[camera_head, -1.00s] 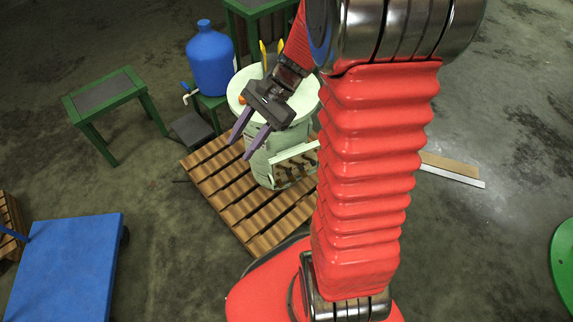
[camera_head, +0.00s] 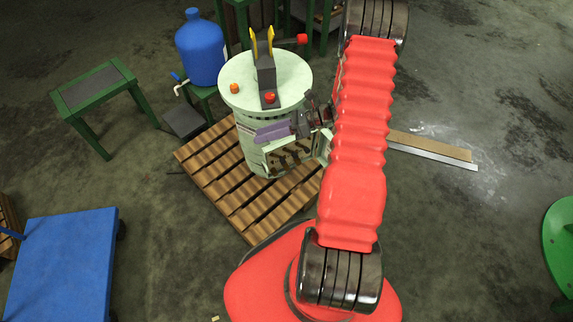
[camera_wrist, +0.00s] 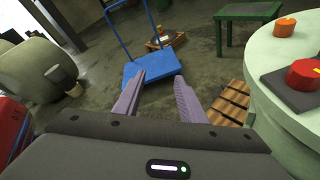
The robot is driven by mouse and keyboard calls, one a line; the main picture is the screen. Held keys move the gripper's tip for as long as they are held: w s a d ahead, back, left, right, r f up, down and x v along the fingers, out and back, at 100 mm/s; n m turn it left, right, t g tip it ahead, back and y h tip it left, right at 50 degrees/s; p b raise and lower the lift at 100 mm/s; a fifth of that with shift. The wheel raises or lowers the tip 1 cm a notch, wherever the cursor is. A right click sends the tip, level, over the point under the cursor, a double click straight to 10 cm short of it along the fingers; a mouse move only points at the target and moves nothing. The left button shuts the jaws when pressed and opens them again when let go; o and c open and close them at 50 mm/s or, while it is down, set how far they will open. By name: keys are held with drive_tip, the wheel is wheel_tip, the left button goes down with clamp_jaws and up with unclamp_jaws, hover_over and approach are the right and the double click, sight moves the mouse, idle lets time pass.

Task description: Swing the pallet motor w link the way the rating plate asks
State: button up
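The pale green drum-shaped motor (camera_head: 258,98) stands upright on the wooden pallet (camera_head: 203,163); its top edge also shows at the right of the wrist view (camera_wrist: 272,75). Low on its front is an open box with several small brown bars (camera_head: 292,155). These look like the links, but I cannot tell which is w. No rating plate is readable. My gripper (camera_head: 268,133) is beside the drum's front, just above the open box, partly hiding it. In the wrist view its two purple fingers (camera_wrist: 160,76) are apart with nothing between them. Contact with the drum cannot be told.
On the drum's top are an orange button (camera_head: 234,88), a red knob (camera_head: 270,97) and a dark upright with yellow prongs (camera_head: 262,45). A blue bottle (camera_head: 201,48) stands behind left. A green table (camera_head: 98,85) and blue trolley (camera_head: 62,262) stand left, with clear floor between.

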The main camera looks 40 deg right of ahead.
drive_tip(key=s+d+f+m+t+h, duration=0.2)
drive_tip(key=d+f+m+t, duration=0.2)
drive_tip(key=f+m, duration=0.3)
drive_tip(key=s+d+f+m+t+h, duration=0.1)
drive_tip(key=d+f+m+t, duration=0.3)
drive_tip(key=f, duration=0.5)
drive_tip(key=m+t+h, duration=0.3)
drive_tip(key=m+h, duration=0.6)
drive_tip(key=m, duration=0.3)
approach(284, 163)
drive_tip(key=s, duration=0.3)
drive_tip(key=s+d, duration=0.1)
drive_tip(key=shift+s+f, duration=0.3)
drive_tip(key=shift+s, duration=0.1)
drive_tip(key=shift+y, duration=0.4)
drive_tip(key=shift+w+a, duration=0.2)
drive_tip(key=shift+w, duration=2.1)
drive_tip(key=shift+w+a, duration=0.2)
drive_tip(key=shift+w, duration=2.1)
drive_tip(key=shift+w+a, duration=0.15)
drive_tip(key=shift+w, duration=2.15)
drive_tip(key=shift+c, duration=0.6)
clamp_jaws()
